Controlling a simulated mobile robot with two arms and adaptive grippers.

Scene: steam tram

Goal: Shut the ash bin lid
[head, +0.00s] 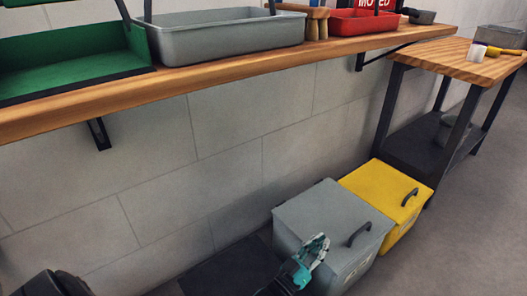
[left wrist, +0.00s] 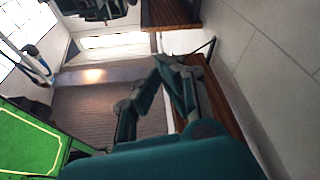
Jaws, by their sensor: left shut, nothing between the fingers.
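Two lidded bins stand on the floor by the wall in the head view: a grey bin (head: 322,207) and a yellow bin (head: 383,187) right beside it. Each has a dark handle on its lid, and both lids look down flat. The labels on their fronts are too small to read, so I cannot tell which is the ash bin. My left gripper (head: 318,250), with teal fingers, is shut and empty at the grey bin's near left side, covering part of it; contact is unclear. It also shows in the left wrist view (left wrist: 172,72). My right gripper is not in view.
A wooden wall shelf (head: 215,76) above carries a green box (head: 75,62), a grey tray (head: 225,38) and a red box (head: 362,22). A dark flat area (head: 232,268) lies left of the grey bin. A wood-topped table (head: 455,61) stands behind right. Floor (head: 455,240) at right is clear.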

